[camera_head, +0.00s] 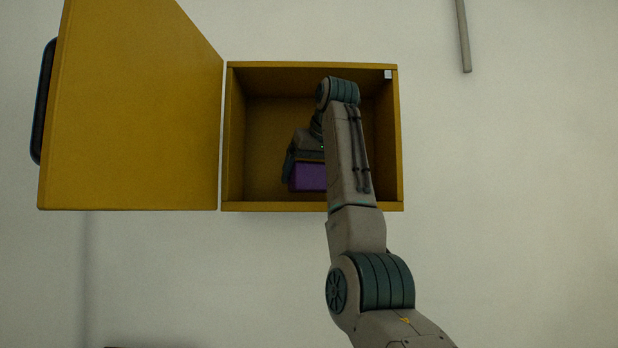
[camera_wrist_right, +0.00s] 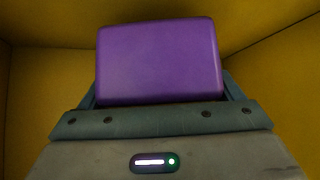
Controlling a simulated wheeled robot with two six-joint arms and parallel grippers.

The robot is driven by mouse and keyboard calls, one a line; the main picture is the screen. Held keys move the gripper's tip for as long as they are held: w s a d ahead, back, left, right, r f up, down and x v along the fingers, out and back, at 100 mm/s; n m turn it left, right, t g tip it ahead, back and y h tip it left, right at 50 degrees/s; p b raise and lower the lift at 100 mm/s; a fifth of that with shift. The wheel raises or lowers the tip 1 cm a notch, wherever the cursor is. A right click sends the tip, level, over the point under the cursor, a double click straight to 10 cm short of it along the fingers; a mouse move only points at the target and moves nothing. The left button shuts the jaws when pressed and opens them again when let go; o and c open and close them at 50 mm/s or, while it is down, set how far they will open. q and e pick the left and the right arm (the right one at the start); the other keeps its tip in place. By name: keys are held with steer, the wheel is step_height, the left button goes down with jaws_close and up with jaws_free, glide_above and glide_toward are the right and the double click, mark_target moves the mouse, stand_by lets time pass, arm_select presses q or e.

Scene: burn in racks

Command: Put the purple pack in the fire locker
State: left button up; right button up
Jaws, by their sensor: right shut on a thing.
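The yellow fire locker (camera_head: 235,140) is mounted on the wall with its door (camera_head: 130,110) swung wide open to the left. My right arm reaches into it from below right. My right gripper (camera_head: 305,172) is inside the locker opening, shut on the purple pack (camera_head: 308,178). The pack is low in the locker, near its floor; I cannot tell whether it touches the floor. In the right wrist view the purple pack (camera_wrist_right: 158,62) sits between the fingers of the gripper (camera_wrist_right: 160,95), with yellow locker walls around it. My left gripper is not in view.
The door's dark handle (camera_head: 43,100) is at the far left. A small pale block (camera_head: 388,74) sits at the locker's upper right inner corner. A grey pipe (camera_head: 464,35) runs down the wall at upper right. The locker's left interior is free.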

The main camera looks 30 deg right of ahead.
steer(key=shift+w+f, duration=0.1)
steer(key=shift+f, duration=0.7)
steer(key=shift+d+f, duration=0.15)
steer(key=shift+f, duration=0.05)
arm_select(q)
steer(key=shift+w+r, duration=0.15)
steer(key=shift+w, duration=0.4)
arm_select(e)
steer(key=shift+s+f, duration=0.2)
steer(key=o, duration=1.2)
steer(key=shift+c, duration=0.2)
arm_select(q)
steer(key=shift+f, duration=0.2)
arm_select(e)
steer(key=shift+w, duration=0.1)
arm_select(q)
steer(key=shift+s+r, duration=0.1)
arm_select(e)
steer(key=shift+r, duration=0.25)
